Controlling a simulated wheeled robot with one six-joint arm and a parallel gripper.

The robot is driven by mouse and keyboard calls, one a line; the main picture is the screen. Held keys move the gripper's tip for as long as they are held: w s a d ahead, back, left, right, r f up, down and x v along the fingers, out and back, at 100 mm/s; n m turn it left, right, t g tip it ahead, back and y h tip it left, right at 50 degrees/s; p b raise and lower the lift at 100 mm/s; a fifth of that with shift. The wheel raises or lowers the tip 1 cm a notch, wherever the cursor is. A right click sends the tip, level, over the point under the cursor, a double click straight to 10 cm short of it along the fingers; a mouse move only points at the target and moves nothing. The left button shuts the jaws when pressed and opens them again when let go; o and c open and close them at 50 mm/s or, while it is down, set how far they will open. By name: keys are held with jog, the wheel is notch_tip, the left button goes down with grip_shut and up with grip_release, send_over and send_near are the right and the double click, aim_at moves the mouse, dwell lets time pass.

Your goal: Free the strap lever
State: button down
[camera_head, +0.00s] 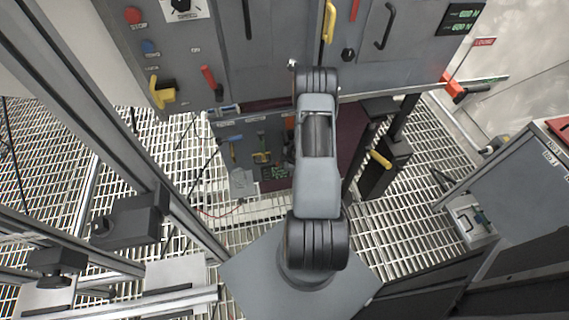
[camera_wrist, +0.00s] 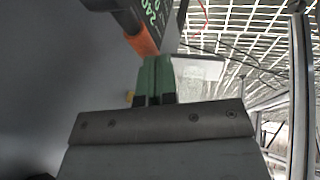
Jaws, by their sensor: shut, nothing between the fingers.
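I cannot tell for certain which part is the strap lever. In the wrist view, an orange piece (camera_wrist: 143,42) sits against a dark box (camera_wrist: 152,12) with green digits, just beyond my fingertips. My gripper (camera_wrist: 155,72) is shut and empty, its fingers together and greenish at the tips. Whether the tips touch the orange piece is not clear. A small yellow bit (camera_wrist: 129,97) shows left of the fingers. In the head view my arm hides the gripper. Left of the arm, a low panel carries a green-and-yellow part (camera_head: 262,157) and a green-digit display (camera_head: 275,173).
A grey cabinet front (camera_head: 265,60) with a red lever (camera_head: 211,80), yellow lever (camera_head: 162,92) and yellow handle (camera_head: 329,22) stands ahead. A black stand with a yellow handle (camera_head: 380,159) is at right. Another cabinet (camera_head: 525,190) is far right. Grating floor (camera_head: 420,210) shows between.

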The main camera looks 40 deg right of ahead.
jog(key=shift+a+f, duration=0.15)
jog(key=shift+f, duration=0.15)
notch_tip(320, 180, down, 4)
jog(key=shift+w+a+f+b, duration=0.1)
jog(key=shift+b, duration=1.15)
jog(key=shift+r+p, duration=0.7)
jog(key=shift+r, duration=0.1)
